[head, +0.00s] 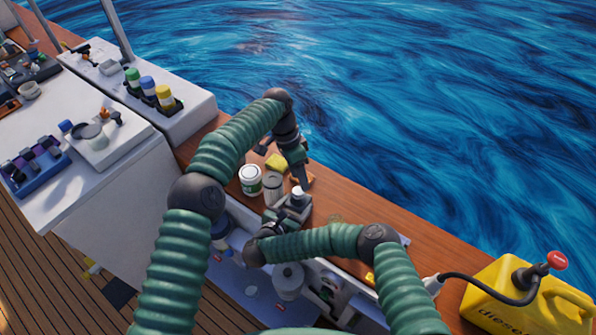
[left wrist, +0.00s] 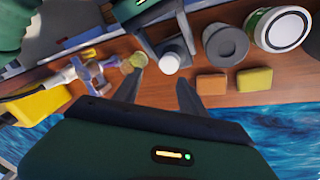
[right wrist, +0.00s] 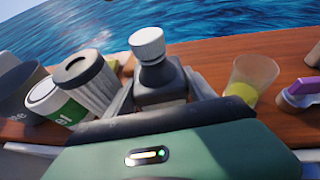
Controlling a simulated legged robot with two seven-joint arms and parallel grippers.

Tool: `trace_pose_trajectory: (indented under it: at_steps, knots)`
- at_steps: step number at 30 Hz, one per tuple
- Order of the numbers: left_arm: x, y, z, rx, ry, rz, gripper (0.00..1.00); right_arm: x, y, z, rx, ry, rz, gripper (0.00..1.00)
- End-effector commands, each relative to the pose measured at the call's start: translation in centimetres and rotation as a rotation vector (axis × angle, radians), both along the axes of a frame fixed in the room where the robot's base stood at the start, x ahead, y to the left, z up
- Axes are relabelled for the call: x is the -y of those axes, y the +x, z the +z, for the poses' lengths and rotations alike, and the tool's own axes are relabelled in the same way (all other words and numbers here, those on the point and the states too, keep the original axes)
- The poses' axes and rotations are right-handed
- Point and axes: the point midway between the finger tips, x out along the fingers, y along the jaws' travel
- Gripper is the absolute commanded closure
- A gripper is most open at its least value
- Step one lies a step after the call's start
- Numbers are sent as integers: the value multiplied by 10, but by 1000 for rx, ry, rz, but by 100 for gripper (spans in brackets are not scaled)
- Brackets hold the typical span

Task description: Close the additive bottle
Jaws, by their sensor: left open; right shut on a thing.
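The additive bottle is a dark, squarish bottle (right wrist: 160,83) with a ribbed white cap (right wrist: 147,44) on its neck. It stands upright on the wooden ledge in the right wrist view. My right gripper (right wrist: 160,104) is shut around the bottle's body, one finger on each side. The white cap also shows in the head view (head: 298,191) and the left wrist view (left wrist: 169,63). My left gripper (left wrist: 156,88) is open and empty, pointing at the cap with its fingers apart from it. I cannot tell how tightly the cap sits.
A grey ribbed can (right wrist: 90,80) and a green-and-white can (head: 250,180) stand left of the bottle. A glass with yellow liquid (right wrist: 252,80) stands to its right. A yellow sponge (left wrist: 254,79) and an orange block (left wrist: 211,84) lie nearby. A yellow diesel canister (head: 520,305) is at far right.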

Motion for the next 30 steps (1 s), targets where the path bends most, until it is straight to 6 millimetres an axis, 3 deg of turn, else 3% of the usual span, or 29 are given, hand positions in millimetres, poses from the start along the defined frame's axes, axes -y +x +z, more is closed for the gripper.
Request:
trace_pose_trajectory:
  at_steps: [9,18,24,30]
  knots:
    - [2,-2,10,-95,215,950,51,0,0,0,-1,-1,-1,100]
    - [-1,-2,20,-128,294,1799,51,0,0,0,-1,-1,-1,100]
    - [-2,-2,23,-136,292,2040,51,0,0,0,-1,-1,-1,100]
    - [-2,-2,23,-138,292,2060,51,0,0,0,-1,-1,-1,100]
